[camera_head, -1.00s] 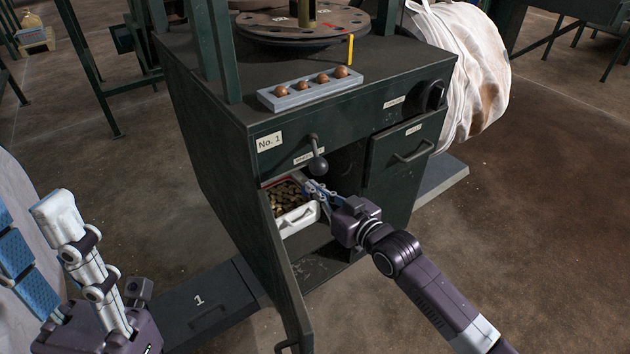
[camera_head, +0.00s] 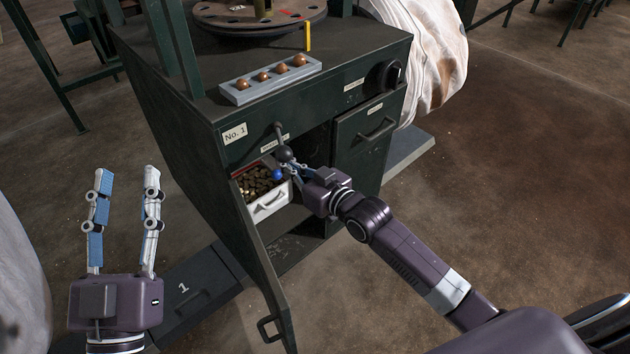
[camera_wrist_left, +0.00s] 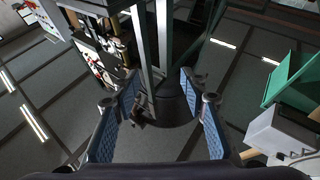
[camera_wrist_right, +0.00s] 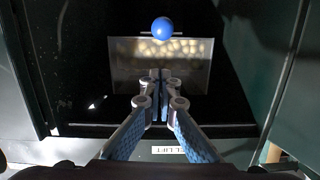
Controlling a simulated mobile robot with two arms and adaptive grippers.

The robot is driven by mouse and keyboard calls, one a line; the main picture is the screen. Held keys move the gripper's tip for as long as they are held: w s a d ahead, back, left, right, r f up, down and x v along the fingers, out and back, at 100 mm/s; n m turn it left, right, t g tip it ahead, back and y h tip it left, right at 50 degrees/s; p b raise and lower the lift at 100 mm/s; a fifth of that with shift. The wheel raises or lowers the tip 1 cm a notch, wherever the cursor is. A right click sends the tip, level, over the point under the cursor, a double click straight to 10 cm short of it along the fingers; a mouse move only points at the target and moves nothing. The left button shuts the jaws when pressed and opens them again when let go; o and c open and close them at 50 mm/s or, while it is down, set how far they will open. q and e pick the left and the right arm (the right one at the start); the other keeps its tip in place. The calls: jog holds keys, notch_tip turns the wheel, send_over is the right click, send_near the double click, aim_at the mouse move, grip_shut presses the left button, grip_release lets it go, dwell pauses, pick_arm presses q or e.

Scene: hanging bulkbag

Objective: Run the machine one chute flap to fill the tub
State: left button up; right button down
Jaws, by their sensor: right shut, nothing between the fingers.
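The machine marked No. 1 (camera_head: 185,150) stands with its lower door (camera_head: 262,255) swung open. Inside sits the white tub (camera_head: 268,207), holding many brass-coloured pieces. A lever with a black ball knob (camera_head: 285,154) hangs above it on the machine's front. A blue ball (camera_head: 278,174) shows just below that knob; in the right wrist view the blue ball (camera_wrist_right: 162,28) is beyond the fingertips. My right gripper (camera_head: 291,170) is shut and empty, at the opening near the blue ball; whether it touches is unclear. My left gripper (camera_head: 126,178) is open and empty, left of the machine, fingers up.
A grey rack with several copper-coloured balls (camera_head: 270,80) lies on the machine top near a round turntable (camera_head: 260,20). A closed drawer (camera_head: 365,140) is right of the opening. A white bulk bag (camera_head: 430,60) hangs behind. A low dark box marked 1 (camera_head: 190,290) lies on the floor.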

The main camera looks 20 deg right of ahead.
pick_arm(q)
notch_tip(320, 180, down, 16)
jog(key=a+g+y+p, duration=0.2)
jog(key=g+y, duration=0.1)
jog(key=g, duration=0.5)
jog(key=shift+w+p, duration=0.2)
jog(key=shift+p, duration=0.15)
pick_arm(e)
jog(key=f+v, duration=0.1)
jog(key=v, duration=0.9)
jog(key=shift+s+a, duration=0.1)
